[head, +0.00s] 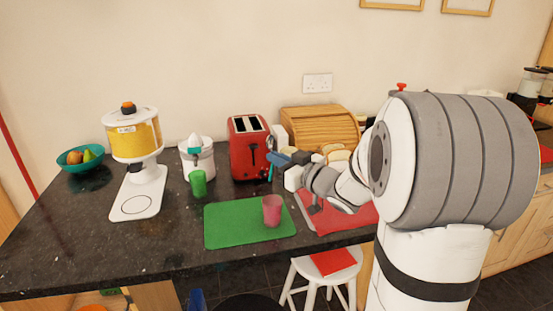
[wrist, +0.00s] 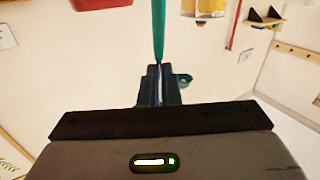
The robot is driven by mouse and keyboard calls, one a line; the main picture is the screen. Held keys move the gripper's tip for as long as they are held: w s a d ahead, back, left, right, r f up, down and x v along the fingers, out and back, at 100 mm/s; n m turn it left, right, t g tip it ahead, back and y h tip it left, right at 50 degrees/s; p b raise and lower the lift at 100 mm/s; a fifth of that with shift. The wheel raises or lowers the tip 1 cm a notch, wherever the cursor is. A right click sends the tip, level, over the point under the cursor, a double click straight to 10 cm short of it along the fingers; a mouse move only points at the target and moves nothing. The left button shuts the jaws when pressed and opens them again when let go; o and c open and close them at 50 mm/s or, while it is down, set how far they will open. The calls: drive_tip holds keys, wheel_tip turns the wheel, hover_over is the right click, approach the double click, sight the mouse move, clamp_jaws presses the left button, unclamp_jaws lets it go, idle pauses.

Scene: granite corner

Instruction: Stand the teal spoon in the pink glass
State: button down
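My gripper (head: 276,158) is shut on the teal spoon (head: 270,172), which hangs roughly upright in front of the red toaster. In the wrist view the spoon (wrist: 158,28) runs up from between the close-set fingertips (wrist: 158,72). A small teal piece shows beside the right finger there; I cannot tell which part of the spoon it is. The pink glass (head: 272,211) stands upright on the right part of the green mat (head: 228,235). The spoon is above and behind the glass, apart from it. The glass is not visible in the wrist view.
Behind are a white juicer (head: 198,160), the red toaster (head: 248,147) and a wooden bread box (head: 318,125). A yellow-topped dispenser (head: 135,135) and fruit bowl (head: 75,160) stand left. A red board (head: 340,218) lies right.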

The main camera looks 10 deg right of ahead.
sight(278, 206)
drive_tip(key=shift+f+b, duration=4.1)
drive_tip(key=shift+f, duration=1.25)
drive_tip(key=c, duration=1.6)
unclamp_jaws()
drive_tip(key=shift+o, duration=0.2)
drive_tip(key=shift+d, duration=0.1)
drive_tip(key=v, duration=0.7)
drive_tip(key=shift+s+d, duration=0.15)
drive_tip(key=shift+s, duration=0.2)
